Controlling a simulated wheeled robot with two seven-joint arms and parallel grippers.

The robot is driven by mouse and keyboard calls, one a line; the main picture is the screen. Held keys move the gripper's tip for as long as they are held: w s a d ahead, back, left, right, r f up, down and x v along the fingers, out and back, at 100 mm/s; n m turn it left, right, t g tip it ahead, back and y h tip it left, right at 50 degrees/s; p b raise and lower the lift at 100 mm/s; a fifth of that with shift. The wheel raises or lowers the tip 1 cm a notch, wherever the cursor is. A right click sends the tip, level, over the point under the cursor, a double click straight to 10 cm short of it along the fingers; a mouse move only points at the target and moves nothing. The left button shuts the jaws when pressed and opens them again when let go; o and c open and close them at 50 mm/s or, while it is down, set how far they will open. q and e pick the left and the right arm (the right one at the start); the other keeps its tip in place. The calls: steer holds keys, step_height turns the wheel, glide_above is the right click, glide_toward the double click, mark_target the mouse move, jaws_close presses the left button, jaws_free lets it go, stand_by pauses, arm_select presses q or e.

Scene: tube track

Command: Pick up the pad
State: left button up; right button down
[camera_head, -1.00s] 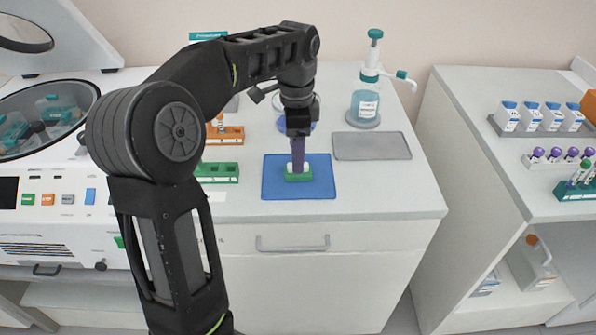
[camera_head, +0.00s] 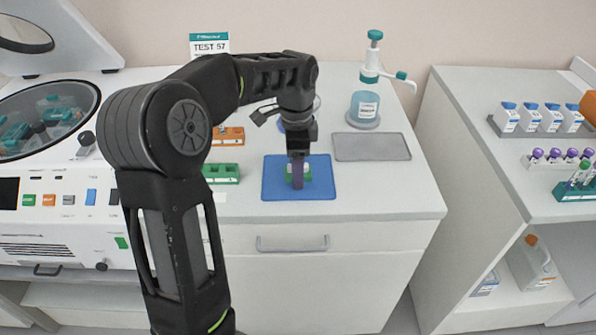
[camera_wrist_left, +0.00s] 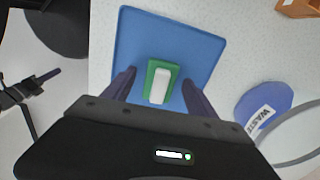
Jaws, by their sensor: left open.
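The pad is a small green block with a white top. In the left wrist view the pad (camera_wrist_left: 160,82) lies on a blue mat (camera_wrist_left: 185,40), between the two fingers of my left gripper (camera_wrist_left: 160,88). The fingers are open, with a gap on each side of the pad. In the head view my left gripper (camera_head: 298,180) points down over the blue mat (camera_head: 320,185) and partly hides the pad (camera_head: 306,176). My right gripper is not in view.
A grey tray (camera_head: 372,147) lies right of the mat, with a pump bottle (camera_head: 364,105) behind it. Green (camera_head: 222,173) and orange (camera_head: 228,136) racks stand left of the mat. A centrifuge (camera_head: 50,150) stands at far left. A waste container (camera_wrist_left: 264,105) is near the mat.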

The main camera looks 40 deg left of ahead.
arm_select(q)
steer(key=c, duration=1.4)
